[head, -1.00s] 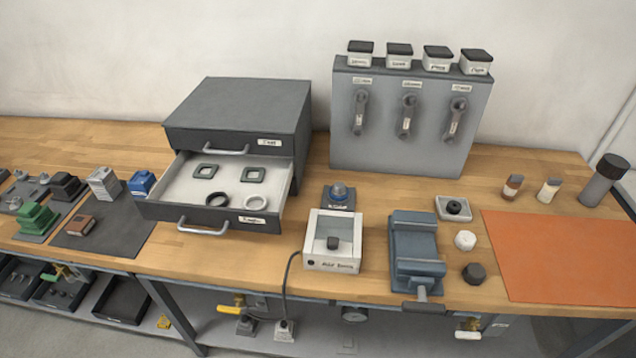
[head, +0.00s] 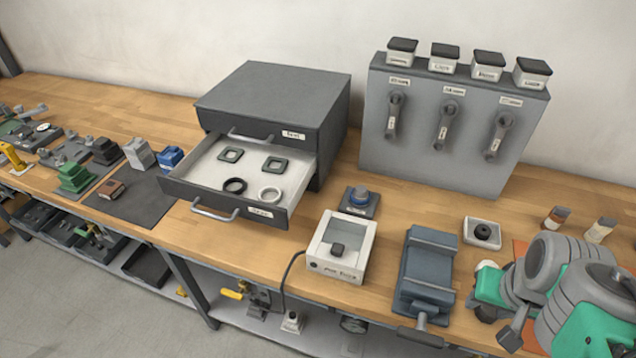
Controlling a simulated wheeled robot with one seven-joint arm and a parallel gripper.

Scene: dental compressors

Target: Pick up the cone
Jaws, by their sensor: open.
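I cannot pick out a clear cone shape at this size. A small dark piece (head: 337,249) sits inside the white open-topped box (head: 322,265) at front centre. A white round part (head: 484,265) and a dark round part (head: 487,313) are partly hidden by my arm at the lower right. My gripper (head: 512,334) shows only in part there, as a dark finger-like piece low beside my green and grey arm. It is open, apart from the white box, and right of the vise.
A blue-grey vise (head: 427,275) stands right of the white box. A grey cabinet (head: 275,100) has an open drawer (head: 215,180) holding several rings and square frames. Bare wood lies between the cabinet and panel.

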